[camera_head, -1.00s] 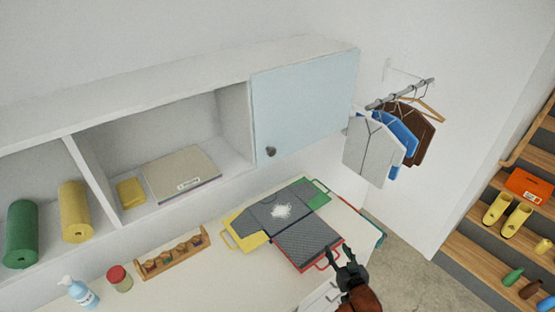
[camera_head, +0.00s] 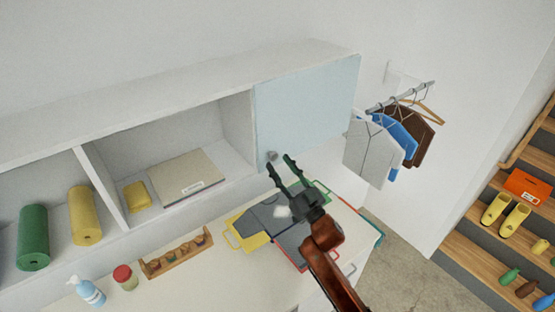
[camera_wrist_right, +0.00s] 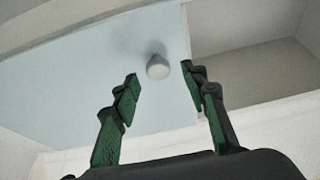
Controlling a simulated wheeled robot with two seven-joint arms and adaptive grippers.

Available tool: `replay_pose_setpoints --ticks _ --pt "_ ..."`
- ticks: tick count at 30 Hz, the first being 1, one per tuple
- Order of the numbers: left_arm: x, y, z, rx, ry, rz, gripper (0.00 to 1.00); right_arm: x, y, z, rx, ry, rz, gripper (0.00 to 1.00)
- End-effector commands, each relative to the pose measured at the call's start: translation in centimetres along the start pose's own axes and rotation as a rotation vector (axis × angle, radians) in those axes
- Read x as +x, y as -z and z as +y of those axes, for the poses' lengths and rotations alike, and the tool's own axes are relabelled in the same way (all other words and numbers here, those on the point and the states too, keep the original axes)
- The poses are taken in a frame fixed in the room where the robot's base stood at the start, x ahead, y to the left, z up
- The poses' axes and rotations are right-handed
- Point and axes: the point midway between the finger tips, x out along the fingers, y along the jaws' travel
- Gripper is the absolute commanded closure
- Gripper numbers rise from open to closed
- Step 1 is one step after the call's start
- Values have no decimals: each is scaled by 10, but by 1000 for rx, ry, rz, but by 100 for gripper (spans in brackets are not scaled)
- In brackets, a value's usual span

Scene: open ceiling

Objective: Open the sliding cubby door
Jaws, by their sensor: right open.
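The sliding cubby door (camera_head: 308,108) is a pale blue panel covering the right end of the white wall cubby. Its round grey knob (camera_head: 272,156) sits near the door's lower left corner. My right gripper (camera_head: 280,162) is open and just in front of the knob in the head view. In the right wrist view the knob (camera_wrist_right: 158,67) shows just beyond and between the two open fingertips (camera_wrist_right: 160,75), nearer the left finger. The jaws are not closed on it. The door also shows in the wrist view (camera_wrist_right: 90,85). My left gripper is not in view.
The open cubby (camera_head: 222,118) left of the door holds a flat box (camera_head: 187,178) and a yellow block (camera_head: 137,196). Below, the white counter (camera_head: 190,285) carries folded dark cloth pieces and coloured trays. Hanging clothes (camera_head: 368,152) are right of the cubby.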

Motion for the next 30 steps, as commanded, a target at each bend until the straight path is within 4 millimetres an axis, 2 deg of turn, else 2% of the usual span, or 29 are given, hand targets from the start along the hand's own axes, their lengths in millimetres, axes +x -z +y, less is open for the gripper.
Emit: replay_pose_setpoints --ticks 1,6,15,30 --pt "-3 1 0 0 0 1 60 8 1 1 0 -1 0 60" --pt "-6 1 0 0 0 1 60 20 0 1 1 -2 0 60" --pt "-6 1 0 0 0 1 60 22 -1 1 0 -2 -1 60" --pt "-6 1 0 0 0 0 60 21 -1 1 0 -2 -1 94"
